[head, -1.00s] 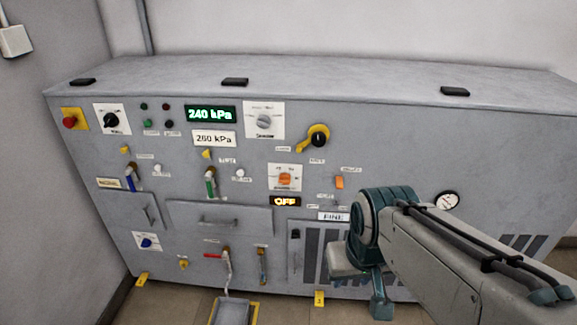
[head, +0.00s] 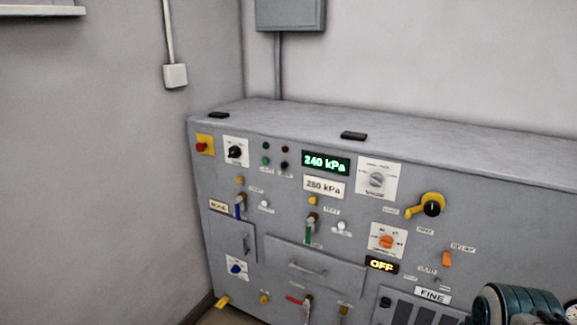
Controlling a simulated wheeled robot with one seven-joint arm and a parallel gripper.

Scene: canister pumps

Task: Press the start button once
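The grey pump cabinet (head: 350,225) stands against the back wall with its control panel facing me. Near its upper left is a small green button (head: 265,161), with a black button (head: 284,166) beside it on the right. Small labels sit below them, too small to read, so I cannot confirm which is the start button. Above them are a green lamp (head: 265,146) and a dark red lamp (head: 285,149). Part of my arm shows at the bottom right corner, well away from these buttons. My gripper is out of the picture.
A red button on a yellow plate (head: 204,145) and a black knob (head: 235,152) are left of the small buttons. A green display (head: 325,163) reads 240 kPa; another display (head: 382,265) reads OFF. A yellow-handled rotary switch (head: 428,206) sticks out farther right.

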